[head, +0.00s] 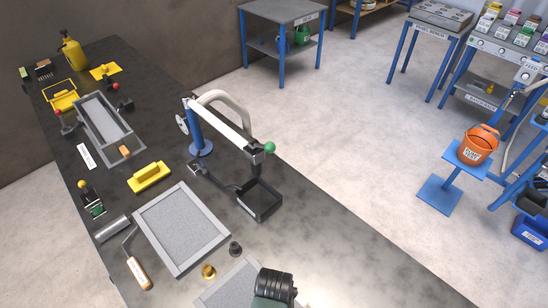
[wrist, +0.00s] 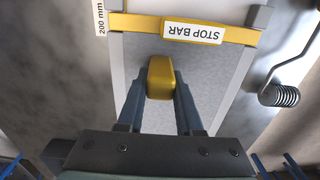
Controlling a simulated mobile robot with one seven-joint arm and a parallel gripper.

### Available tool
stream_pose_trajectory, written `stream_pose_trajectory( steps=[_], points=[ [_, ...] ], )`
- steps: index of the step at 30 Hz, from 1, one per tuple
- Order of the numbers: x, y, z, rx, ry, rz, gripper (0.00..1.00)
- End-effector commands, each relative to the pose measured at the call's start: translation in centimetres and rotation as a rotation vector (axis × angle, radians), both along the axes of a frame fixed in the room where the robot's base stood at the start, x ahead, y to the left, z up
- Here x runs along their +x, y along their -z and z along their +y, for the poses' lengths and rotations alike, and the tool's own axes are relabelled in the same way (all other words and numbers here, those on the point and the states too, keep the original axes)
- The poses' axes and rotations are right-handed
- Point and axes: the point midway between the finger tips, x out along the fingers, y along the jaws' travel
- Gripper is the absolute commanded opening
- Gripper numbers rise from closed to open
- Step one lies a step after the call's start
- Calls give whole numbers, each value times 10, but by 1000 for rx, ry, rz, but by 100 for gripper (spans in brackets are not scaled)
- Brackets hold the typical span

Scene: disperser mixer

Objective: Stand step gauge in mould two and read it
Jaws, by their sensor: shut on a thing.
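My gripper's two blue-grey fingers show in the wrist view (wrist: 160,95). They are shut on a yellow block (wrist: 160,76) with a rounded top. I cannot tell from its shape whether it is the step gauge. Behind it is a grey panel (wrist: 208,65) crossed by a yellow bar marked STOP BAR (wrist: 239,35). In the head view, a grey-framed mould (head: 149,217) filled with grey lies on the dark bench. A second grey panel (head: 222,292) is partly cut off at the bottom edge. No mould is readably numbered two.
A blue stand with a white arm (head: 200,140) and a black tray (head: 263,215) are beyond. An orange bucket (head: 477,146) stands off the bench.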

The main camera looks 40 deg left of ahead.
Motion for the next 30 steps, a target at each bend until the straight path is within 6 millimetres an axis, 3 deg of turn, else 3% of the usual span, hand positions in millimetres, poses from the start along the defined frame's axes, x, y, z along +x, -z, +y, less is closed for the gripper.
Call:
stream_pose_trajectory(
  steps=[21,22,27,30],
  points=[
    [1,4,0,1,1,-1,0],
    [1,3,0,1,1,-1,40],
    [0,3,0,1,0,-1,70],
    [0,3,0,0,0,0,70]
  ],
)
